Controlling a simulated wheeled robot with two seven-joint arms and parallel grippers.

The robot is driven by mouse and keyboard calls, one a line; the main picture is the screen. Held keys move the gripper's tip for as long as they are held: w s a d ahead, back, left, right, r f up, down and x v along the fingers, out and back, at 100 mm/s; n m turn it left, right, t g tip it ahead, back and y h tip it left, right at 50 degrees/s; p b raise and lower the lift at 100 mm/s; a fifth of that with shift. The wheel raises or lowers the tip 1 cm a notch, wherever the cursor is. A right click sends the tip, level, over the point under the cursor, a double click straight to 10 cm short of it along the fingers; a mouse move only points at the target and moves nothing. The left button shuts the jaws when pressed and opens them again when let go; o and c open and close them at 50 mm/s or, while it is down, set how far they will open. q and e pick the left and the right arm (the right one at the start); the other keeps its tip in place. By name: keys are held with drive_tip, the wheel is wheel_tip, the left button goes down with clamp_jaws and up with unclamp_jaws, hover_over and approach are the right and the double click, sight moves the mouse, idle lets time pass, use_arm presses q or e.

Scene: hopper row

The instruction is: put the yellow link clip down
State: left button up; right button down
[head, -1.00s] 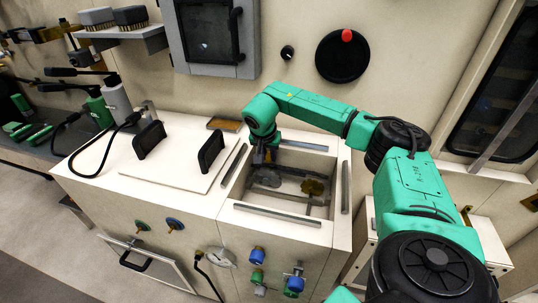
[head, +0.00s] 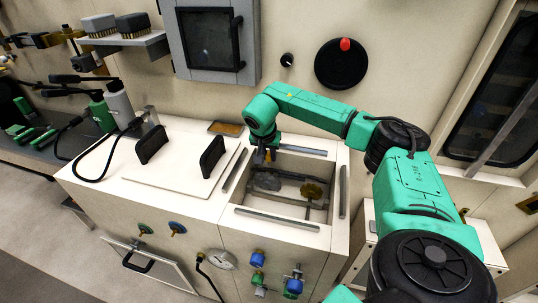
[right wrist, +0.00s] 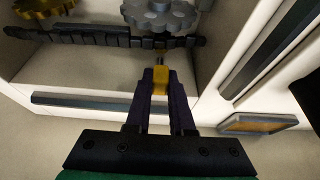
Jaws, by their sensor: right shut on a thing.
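The yellow link clip (right wrist: 160,80) is between the fingertips of my right gripper (right wrist: 160,88) in the right wrist view. The gripper is shut on it. In the head view the right gripper (head: 264,156) points down at the far left part of the open hopper (head: 276,220), and a bit of yellow shows there. A dark chain (right wrist: 90,37) runs across the hopper just beyond the clip; I cannot tell if they touch. My left gripper is out of view.
Inside the hopper are a grey gear (right wrist: 160,14) and a brass gear (head: 311,190). Metal rails (head: 277,219) edge the opening. To its left lies a pale lid (head: 185,178) with two black handles (head: 212,156). A small brown-topped tray (head: 226,128) lies behind.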

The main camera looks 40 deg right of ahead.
drive_tip(key=shift+r, duration=0.4)
